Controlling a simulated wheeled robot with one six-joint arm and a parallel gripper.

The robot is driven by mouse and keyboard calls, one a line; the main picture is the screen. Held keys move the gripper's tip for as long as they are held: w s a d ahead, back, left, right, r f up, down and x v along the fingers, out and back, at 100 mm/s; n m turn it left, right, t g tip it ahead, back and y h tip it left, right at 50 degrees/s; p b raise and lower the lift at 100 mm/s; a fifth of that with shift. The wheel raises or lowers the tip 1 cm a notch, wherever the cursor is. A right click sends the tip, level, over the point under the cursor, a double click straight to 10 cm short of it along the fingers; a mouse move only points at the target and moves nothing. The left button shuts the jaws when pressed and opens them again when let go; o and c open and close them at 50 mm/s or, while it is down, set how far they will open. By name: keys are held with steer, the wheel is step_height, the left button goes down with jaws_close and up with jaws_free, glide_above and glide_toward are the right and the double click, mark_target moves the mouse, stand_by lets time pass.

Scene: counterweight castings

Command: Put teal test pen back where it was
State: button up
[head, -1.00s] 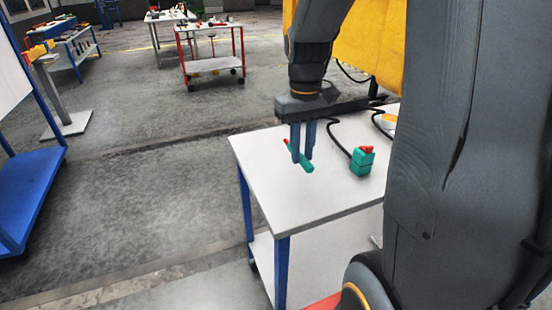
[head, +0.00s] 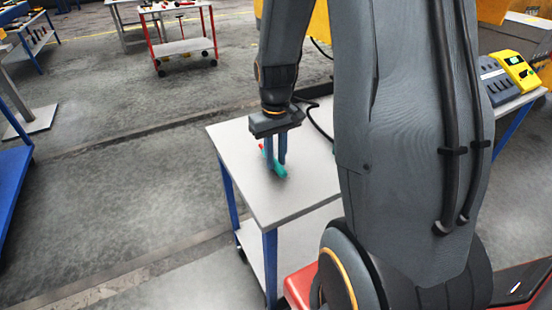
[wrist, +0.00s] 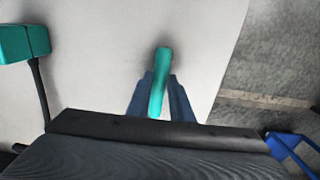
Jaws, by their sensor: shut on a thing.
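The teal test pen (head: 279,171) has a teal body and a red end. My gripper (head: 275,164) points down over the white table top (head: 237,148) near its left side and is shut on the pen. In the wrist view the pen (wrist: 160,75) sits between the two blue fingers (wrist: 158,98), its teal end sticking out past them. I cannot tell whether the pen touches the table top. The red end is hidden in the wrist view.
A teal box (wrist: 15,43) with a black cable stands on the same table in the wrist view; my arm hides it in the head view. A yellow and grey device (head: 515,70) lies on a surface at the right. The table top around the pen is mostly clear.

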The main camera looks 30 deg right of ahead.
mark_target(275, 162)
steer(key=shift+f, duration=0.55)
steer(key=shift+f, duration=0.15)
steer(key=o, duration=0.9)
step_height(275, 162, up, 12)
steer(key=b, duration=0.3)
steer(key=shift+t, duration=0.7)
steer(key=s+a+f, duration=0.2)
steer(key=a, duration=0.1)
steer(key=s+a+f, duration=0.2)
steer(key=s+a, duration=0.1)
steer(key=s+a+f, duration=0.3)
steer(key=shift+s+a+f, duration=0.1)
steer(key=shift+s+a, duration=0.15)
steer(key=shift+a, duration=0.15)
